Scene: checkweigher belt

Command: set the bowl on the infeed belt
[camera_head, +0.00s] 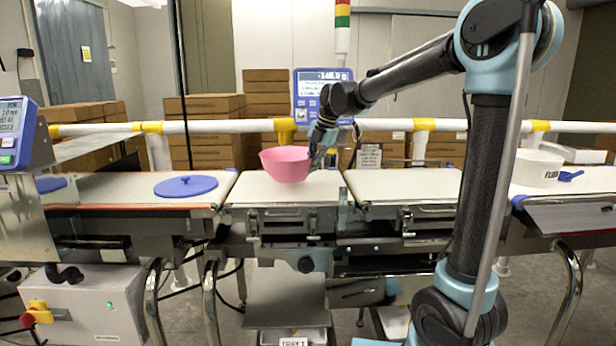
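A pink bowl (286,165) is at the middle belt section (250,189), its rim slightly tilted with the right side higher. I cannot tell for sure whether its base touches the belt. My gripper (316,158) is at the bowl's right rim and appears closed on it; the fingertips are small and partly hidden. Belt sections lie to either side: a left belt (115,187) with a blue lid on it, and an empty right belt (400,184). No readable label shows which one is the infeed.
The blue round lid (186,186) lies on the left belt. A white tub (538,168) and a blue scoop (570,176) are at the far right. A display (322,95) stands behind the middle section. A white rail (375,125) runs behind the belts, with stacked boxes beyond.

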